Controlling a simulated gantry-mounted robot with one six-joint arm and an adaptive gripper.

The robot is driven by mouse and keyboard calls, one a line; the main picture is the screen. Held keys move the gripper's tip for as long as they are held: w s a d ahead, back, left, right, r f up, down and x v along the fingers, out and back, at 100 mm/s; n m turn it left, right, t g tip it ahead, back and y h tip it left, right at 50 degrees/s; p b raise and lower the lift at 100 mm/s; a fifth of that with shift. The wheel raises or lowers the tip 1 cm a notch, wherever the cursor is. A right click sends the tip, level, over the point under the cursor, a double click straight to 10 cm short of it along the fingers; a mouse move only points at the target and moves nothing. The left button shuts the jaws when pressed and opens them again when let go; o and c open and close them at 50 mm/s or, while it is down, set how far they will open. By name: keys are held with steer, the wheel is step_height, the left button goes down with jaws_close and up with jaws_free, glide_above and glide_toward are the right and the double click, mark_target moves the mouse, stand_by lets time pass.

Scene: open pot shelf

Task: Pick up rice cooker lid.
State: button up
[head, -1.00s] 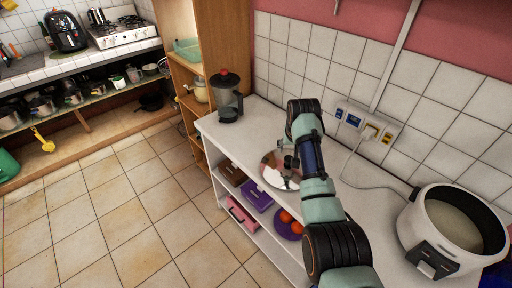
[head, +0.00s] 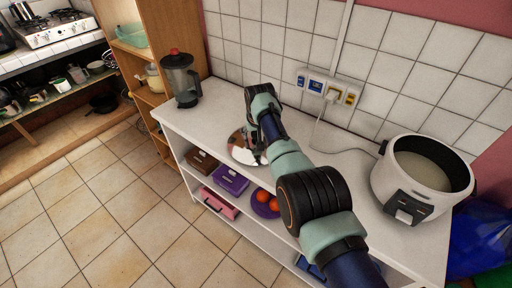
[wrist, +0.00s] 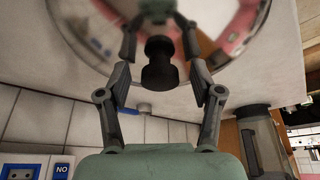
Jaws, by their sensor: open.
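The rice cooker lid (head: 240,151) is a round, mirror-like disc on the white shelf's top. In the wrist view the shiny lid (wrist: 225,40) fills the upper part, with its dark knob (wrist: 160,64) facing me. My gripper (head: 259,153) is over the lid in the head view and hides part of it. In the wrist view my gripper (wrist: 160,72) is open, with one finger on each side of the knob and visible gaps between. The rice cooker (head: 424,176) stands uncovered at the right end of the shelf, with pale contents inside.
A blender jug (head: 181,80) stands at the shelf top's left end. A wall socket panel (head: 328,88) with a plugged cord is behind. Below are a purple box (head: 231,180), a pink box (head: 219,203) and a purple plate (head: 262,210) with orange-red round items.

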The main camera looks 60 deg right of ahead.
mark_target(256, 133)
steer(key=shift+r, duration=0.1)
jaws_close()
steer(key=shift+r, duration=0.1)
step_height(256, 133, up, 20)
steer(key=p, duration=0.7)
